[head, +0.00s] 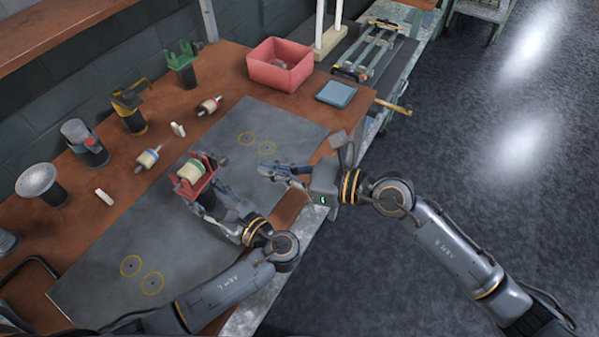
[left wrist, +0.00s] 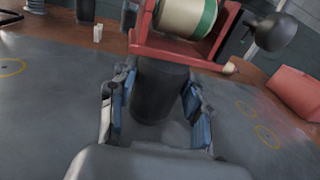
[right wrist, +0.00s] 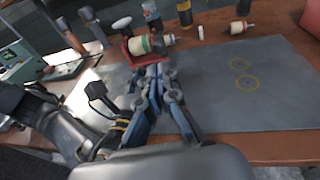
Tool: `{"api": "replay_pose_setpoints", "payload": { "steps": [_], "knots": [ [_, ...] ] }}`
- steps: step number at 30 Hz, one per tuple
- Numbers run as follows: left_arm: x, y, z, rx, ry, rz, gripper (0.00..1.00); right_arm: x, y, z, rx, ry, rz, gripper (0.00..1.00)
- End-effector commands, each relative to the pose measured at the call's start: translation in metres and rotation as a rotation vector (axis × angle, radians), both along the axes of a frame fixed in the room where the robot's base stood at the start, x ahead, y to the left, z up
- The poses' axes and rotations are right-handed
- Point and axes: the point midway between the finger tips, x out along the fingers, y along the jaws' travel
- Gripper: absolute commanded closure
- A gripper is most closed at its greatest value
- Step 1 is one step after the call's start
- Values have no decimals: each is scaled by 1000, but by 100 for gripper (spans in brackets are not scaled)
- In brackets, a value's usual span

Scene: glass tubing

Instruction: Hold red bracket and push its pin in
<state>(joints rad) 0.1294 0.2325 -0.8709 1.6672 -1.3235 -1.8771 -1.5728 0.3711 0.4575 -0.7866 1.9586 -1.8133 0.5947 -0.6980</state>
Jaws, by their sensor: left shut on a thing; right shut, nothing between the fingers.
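The red bracket (head: 183,190) stands on a dark round base above the grey mat. It cradles a cream roller with a green band (head: 191,171). My left gripper (head: 207,200) is shut on the bracket's black base (left wrist: 160,92), one finger on each side in the left wrist view. A pale tip (left wrist: 229,68) shows at the right end of the red frame (left wrist: 180,55), and a dark round knob (left wrist: 276,31) is beside it; I cannot tell how deep the pin sits. My right gripper (head: 264,171) is shut and empty, to the right of the bracket and apart from it.
Other holders on dark bases, a green one (head: 181,63) and a yellow one (head: 129,104), stand along the back. Loose rollers (head: 209,105) and white blocks lie nearby. A red bin (head: 280,66) is at the back right. The mat (head: 95,270) has bare room at left.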

Motion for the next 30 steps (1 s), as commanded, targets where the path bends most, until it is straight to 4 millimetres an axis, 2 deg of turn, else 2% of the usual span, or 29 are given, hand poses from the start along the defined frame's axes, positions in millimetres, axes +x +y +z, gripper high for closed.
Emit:
{"api": "replay_pose_setpoints", "payload": {
  "steps": [3, 9, 14, 25, 26, 29, 30],
  "knots": [
    [0, -1, -1, -3, 3, -2, 99, -7, -25, 3, -3, 1, -1, 100],
    [0, -1, -1, -2, 4, -2, 99, -14, -49, 8, -1, 0, 0, 100],
    [0, -1, -1, -2, 4, -1, 99, -17, -56, 10, 0, 1, 1, 100],
    [0, 0, -1, -1, 3, 0, 99, -16, -56, 10, 0, 1, 1, 100],
    [0, 0, -1, -1, 3, 0, 45, -16, -56, 10, 0, 1, 1, 100],
    [0, 0, -1, -1, 2, 0, 25, -16, -56, 10, 0, 1, 1, 100],
    [0, 0, -1, -1, 2, 0, 25, -16, -56, 10, 0, 1, 1, 100]
  ]
}}
